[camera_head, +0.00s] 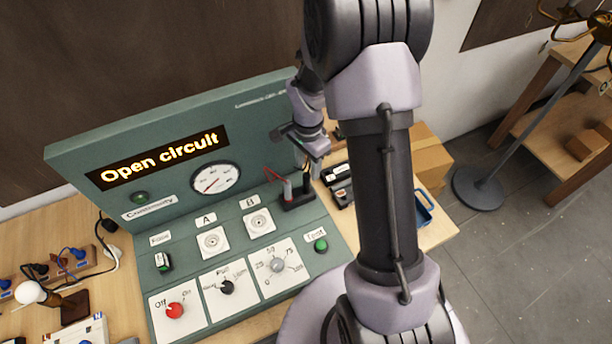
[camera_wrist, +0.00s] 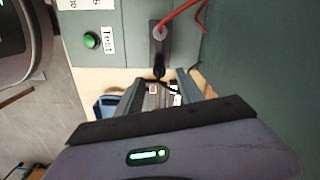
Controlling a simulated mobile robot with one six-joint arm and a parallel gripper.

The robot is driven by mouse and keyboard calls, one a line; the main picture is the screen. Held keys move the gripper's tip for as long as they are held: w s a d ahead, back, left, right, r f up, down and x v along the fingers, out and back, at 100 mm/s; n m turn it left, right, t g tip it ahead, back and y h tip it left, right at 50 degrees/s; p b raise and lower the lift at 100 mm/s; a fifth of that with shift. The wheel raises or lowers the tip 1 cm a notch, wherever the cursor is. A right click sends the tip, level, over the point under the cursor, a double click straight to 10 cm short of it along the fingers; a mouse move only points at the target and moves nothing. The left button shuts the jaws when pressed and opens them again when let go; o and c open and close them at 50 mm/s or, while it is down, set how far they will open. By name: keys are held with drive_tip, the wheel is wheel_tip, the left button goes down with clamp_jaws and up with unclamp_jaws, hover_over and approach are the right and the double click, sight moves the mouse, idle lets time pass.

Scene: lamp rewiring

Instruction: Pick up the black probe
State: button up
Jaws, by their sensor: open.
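The black probe (camera_head: 306,184) stands in a dark holder (camera_head: 298,201) at the right end of the green test panel. My gripper (camera_head: 303,146) is open above and behind the holder. In the wrist view the black probe (camera_wrist: 159,72) shows just ahead of the gap between my open fingers (camera_wrist: 160,80), and the red-lead probe (camera_wrist: 160,32) is farther up. Nothing appears held. Whether a finger touches the black probe, I cannot tell.
The panel (camera_head: 90,150) shows "Open circuit", with a dial (camera_head: 215,179) and a green Test button (camera_head: 321,245). Dark items (camera_head: 338,182) lie right of the holder. A blue tray (camera_head: 424,209) and a cardboard box (camera_head: 430,152) are farther right. My arm hides part of the table.

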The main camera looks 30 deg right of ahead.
sight(306, 184)
drive_tip(key=f, duration=0.9)
drive_tip(key=shift+a, duration=0.2)
drive_tip(key=shift+s, duration=0.15)
drive_tip(key=shift+c, duration=0.3)
clamp_jaws()
